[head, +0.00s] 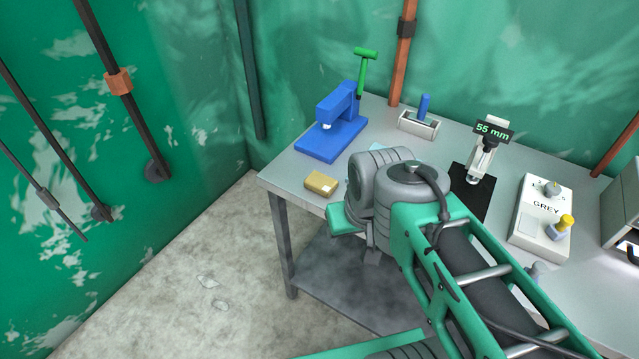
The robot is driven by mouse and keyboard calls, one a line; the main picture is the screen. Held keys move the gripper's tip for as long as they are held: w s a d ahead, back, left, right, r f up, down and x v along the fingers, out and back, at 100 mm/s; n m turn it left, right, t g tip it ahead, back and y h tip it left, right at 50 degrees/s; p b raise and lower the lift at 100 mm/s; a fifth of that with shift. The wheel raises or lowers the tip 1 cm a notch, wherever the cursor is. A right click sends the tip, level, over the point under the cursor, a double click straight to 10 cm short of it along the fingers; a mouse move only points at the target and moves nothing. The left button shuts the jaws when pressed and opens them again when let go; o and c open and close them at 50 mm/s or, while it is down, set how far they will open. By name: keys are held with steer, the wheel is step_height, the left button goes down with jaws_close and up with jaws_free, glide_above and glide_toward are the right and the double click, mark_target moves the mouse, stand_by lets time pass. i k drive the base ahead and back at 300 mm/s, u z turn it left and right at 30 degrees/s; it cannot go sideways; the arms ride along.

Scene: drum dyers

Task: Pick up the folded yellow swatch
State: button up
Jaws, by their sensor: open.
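The folded yellow swatch (322,183) is a small ochre-yellow block with a pale patch on its near right corner. It lies flat near the front edge of the grey metal table, toward its left end. My gripper (350,219) is just right of it and nearer the camera, at the end of my green and grey arm. It is open and apart from the swatch in the picture. My arm hides most of the gripper, and its fingertips are not clear.
A holder with a blue piece (424,107), a 55 mm gauge (492,131) and a GREY-labelled box (541,214) stand to the right.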

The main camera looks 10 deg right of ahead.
mark_target(321, 185)
steer(key=u, duration=2.45)
steer(key=i, duration=2.25)
steer(key=z, duration=3.45)
steer(key=i, duration=0.5)
steer(key=u, duration=0.05)
